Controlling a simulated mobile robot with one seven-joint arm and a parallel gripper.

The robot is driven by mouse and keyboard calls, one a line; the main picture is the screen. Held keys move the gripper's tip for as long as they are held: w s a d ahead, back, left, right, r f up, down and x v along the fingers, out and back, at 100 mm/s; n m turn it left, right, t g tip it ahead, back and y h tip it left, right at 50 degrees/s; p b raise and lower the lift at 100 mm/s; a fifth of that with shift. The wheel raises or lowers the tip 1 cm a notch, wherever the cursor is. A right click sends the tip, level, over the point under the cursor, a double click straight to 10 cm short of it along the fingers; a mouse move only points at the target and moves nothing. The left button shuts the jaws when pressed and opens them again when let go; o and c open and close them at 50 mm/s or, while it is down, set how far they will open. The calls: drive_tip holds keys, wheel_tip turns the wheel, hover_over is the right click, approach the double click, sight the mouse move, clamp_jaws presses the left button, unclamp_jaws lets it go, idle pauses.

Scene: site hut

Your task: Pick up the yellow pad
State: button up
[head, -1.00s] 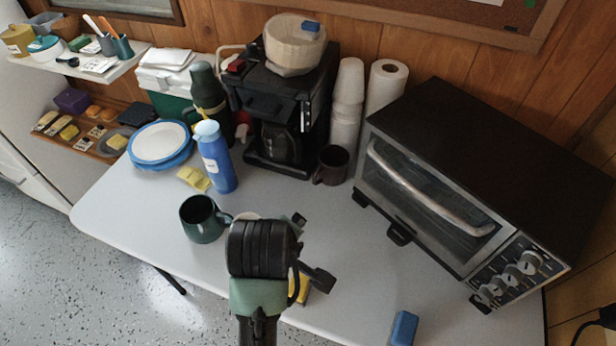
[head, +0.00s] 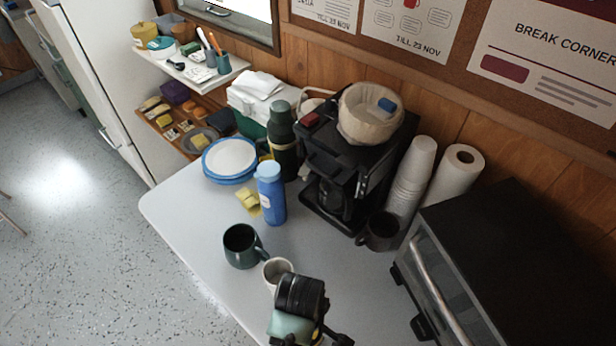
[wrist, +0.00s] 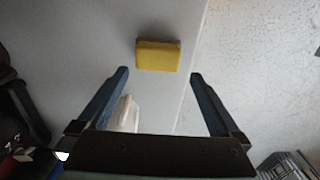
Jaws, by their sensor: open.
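The yellow pad (wrist: 158,56) is a small block on the white table, near the table's edge. In the wrist view it shows just beyond the fingertips, in the gap between them, and nothing is gripped. My gripper (wrist: 159,80) is open and empty, with one finger on each side of the picture. In the head view my wrist covers most of the place where the pad lies, and my fingertips are hidden.
A white cup (head: 278,271) and a dark green mug (head: 241,246) stand close to my wrist. A blue bottle (head: 270,194), yellow packets (head: 248,202), a coffee maker (head: 352,170) and a toaster oven (head: 440,285) stand farther off. The table (head: 195,225) is clear at left.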

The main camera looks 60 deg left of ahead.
drive_tip(key=shift+w+f, duration=0.2)
drive_tip(key=shift+f, duration=2.55)
drive_tip(key=c, duration=1.2)
